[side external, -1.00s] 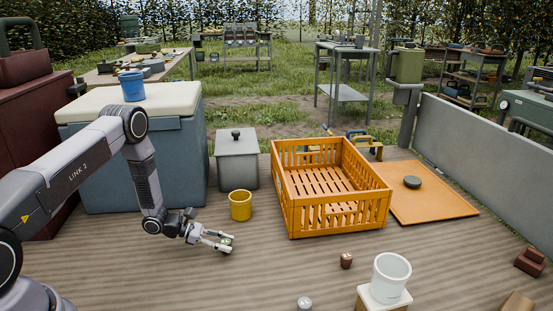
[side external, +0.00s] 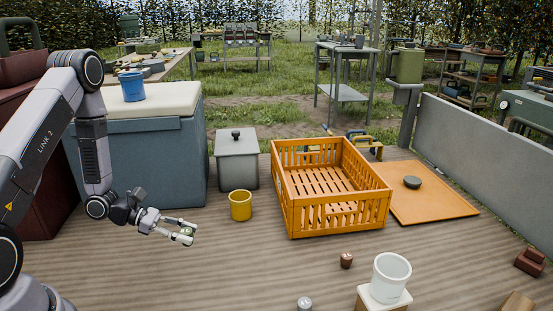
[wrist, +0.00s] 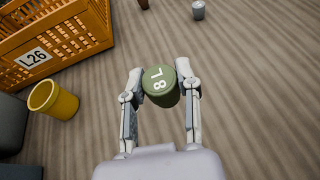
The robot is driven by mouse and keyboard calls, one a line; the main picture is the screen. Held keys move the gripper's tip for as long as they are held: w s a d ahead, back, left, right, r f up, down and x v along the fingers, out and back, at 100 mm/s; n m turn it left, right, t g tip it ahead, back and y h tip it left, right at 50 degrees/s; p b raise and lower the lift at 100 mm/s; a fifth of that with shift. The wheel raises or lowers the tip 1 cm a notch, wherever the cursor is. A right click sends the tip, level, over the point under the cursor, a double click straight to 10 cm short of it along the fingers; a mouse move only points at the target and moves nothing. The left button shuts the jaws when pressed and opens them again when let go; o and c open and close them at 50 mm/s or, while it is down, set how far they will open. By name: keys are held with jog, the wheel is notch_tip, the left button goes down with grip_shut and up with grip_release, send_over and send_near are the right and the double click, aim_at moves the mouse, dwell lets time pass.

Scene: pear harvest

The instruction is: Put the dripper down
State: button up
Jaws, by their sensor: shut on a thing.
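My gripper (side external: 187,231) is shut on a small green cylinder, the dripper (wrist: 160,86), marked "L8" on its top face. In the wrist view it sits between both fingertips, with a finger on each side. In the side view the dripper (side external: 187,231) is small and partly hidden by the fingers. My gripper is over the wooden deck (side external: 130,275), left of and nearer than the yellow cup. It looks held above the deck, but the exact height is hard to tell.
A yellow cup (side external: 241,205) and an orange crate (side external: 335,220) labelled L26 stand to the right. A grey lidded box (side external: 237,165) and a cooler (side external: 150,165) are behind. A brown piece (side external: 346,260), a grey piece (side external: 304,304) and a white pot (side external: 391,278) are at front right. The deck's front left is clear.

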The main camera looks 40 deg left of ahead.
notch_tip(320, 180, up, 43)
jog(key=s, duration=0.2)
jog(key=w+a+n+t+y, duration=0.2)
jog(key=w+a+n+y, duration=0.25)
jog(key=a, duration=0.55)
jog(key=w+a+n+t+y, duration=0.3)
jog(key=w+a, duration=0.2)
jog(key=a, duration=0.5)
jog(key=a+n+y, duration=0.6)
jog(key=a+y, duration=0.1)
jog(key=a, duration=1.3)
jog(key=w+a+f, duration=0.3)
jog(key=f, duration=0.2)
jog(key=w+a+f, duration=0.2)
jog(key=w+f, duration=0.2)
jog(key=f, duration=0.1)
jog(key=w+a+f, duration=0.3)
jog(key=f, duration=0.1)
jog(key=shift+w+a+f, duration=0.3)
jog(key=shift+a+f, duration=0.05)
jog(key=shift+f, duration=0.05)
jog(key=shift+w+a+f, duration=0.15)
jog(key=shift+f, duration=1.55)
